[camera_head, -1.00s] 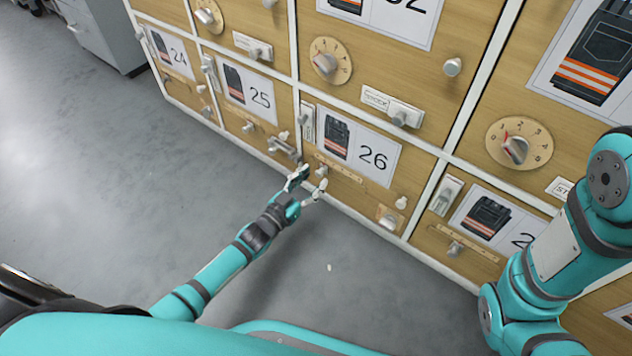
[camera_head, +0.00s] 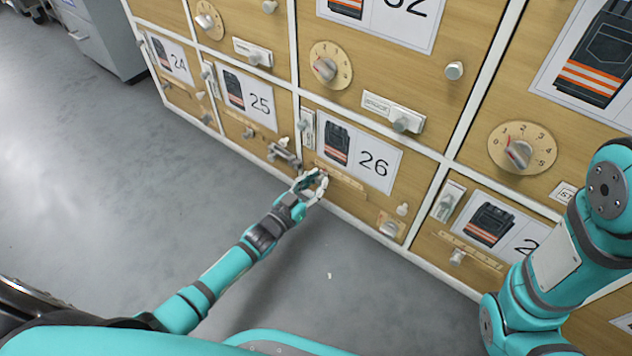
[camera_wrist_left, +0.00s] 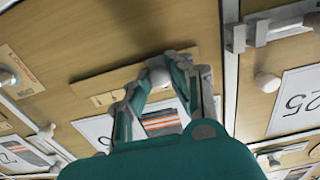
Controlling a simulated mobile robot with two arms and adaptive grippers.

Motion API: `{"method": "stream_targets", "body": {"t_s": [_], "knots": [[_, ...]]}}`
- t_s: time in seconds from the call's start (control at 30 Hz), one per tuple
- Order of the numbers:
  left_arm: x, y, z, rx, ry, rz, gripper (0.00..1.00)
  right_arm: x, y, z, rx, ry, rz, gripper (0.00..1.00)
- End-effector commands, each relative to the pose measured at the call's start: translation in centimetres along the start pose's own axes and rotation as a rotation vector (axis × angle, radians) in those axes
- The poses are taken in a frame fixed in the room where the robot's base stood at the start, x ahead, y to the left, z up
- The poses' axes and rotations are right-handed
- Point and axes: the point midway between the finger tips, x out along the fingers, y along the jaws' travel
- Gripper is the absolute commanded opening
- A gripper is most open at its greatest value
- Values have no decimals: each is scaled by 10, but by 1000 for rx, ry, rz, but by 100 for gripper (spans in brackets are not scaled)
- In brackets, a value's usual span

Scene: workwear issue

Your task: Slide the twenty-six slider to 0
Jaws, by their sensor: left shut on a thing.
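The twenty-six slider is a pale wooden strip (camera_head: 342,177) low on the panel of the door marked 26 (camera_head: 374,164). In the left wrist view the strip (camera_wrist_left: 95,86) runs across the upper middle, and a light round knob (camera_wrist_left: 157,72) stands on it. My left gripper (camera_head: 316,185) is at the strip's left end in the head view. In the wrist view its fingers (camera_wrist_left: 158,82) are shut on the knob. The fingers hide much of the knob and part of the strip. The strip's marks are too small to read. My right gripper is out of view.
A metal latch (camera_head: 284,154) is left of my left gripper. A small plate with a knob (camera_head: 391,226) is at the panel's lower right. A vertical slide (camera_head: 308,128) is beside the 26 card. The grey floor (camera_head: 120,190) is open at left.

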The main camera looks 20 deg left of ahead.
Motion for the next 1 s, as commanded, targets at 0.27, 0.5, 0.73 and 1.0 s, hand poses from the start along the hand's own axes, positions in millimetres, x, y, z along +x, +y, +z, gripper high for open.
{"method": "stream_targets", "body": {"t_s": [0.27, 0.5, 0.73, 1.0], "knots": [[0, -5, 0, 1, -1, 0, 0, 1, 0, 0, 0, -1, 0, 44], [0, -31, 0, 0, -2, 0, 0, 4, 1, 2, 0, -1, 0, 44], [0, -32, 0, 0, -2, -4, 19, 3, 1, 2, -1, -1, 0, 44], [0, -32, 0, 0, -1, -2, 44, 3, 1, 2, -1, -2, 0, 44]]}}
